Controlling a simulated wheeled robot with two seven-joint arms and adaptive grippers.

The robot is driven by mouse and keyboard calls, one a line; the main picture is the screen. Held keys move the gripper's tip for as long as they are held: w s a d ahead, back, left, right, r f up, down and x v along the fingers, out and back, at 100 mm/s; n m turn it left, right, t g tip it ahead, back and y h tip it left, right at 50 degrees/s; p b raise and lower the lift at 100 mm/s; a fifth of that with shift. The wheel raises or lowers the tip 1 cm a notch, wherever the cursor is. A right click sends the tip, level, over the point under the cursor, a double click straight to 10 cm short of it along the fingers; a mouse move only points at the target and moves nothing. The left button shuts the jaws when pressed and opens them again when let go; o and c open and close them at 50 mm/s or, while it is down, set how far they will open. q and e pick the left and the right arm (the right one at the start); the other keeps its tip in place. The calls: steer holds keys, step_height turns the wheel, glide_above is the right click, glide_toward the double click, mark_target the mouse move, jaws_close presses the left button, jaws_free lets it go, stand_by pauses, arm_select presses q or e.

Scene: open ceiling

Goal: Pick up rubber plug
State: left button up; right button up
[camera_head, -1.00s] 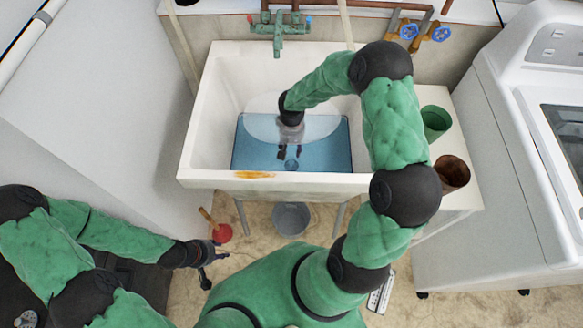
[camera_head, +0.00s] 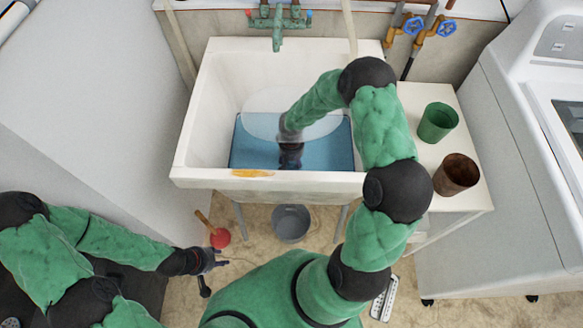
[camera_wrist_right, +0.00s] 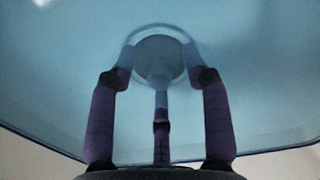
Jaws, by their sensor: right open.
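In the head view my right gripper (camera_head: 290,158) reaches down into the water and hides the plug. My left gripper (camera_head: 214,262) hangs at the lower left, outside the sink, away from the plug; its jaws are too small to judge.
The white sink (camera_head: 330,182) has high walls around my right forearm. A green cup (camera_head: 437,121) and a brown cup (camera_head: 455,174) stand on the side table close to my right elbow. A plunger (camera_head: 220,238) and a grey bucket (camera_head: 291,223) are on the floor below.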

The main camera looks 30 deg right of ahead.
jaws_close()
step_height(320, 180, up, 10)
steer(key=p, duration=0.4)
steer(key=shift+r, duration=0.1)
stand_by(0.4)
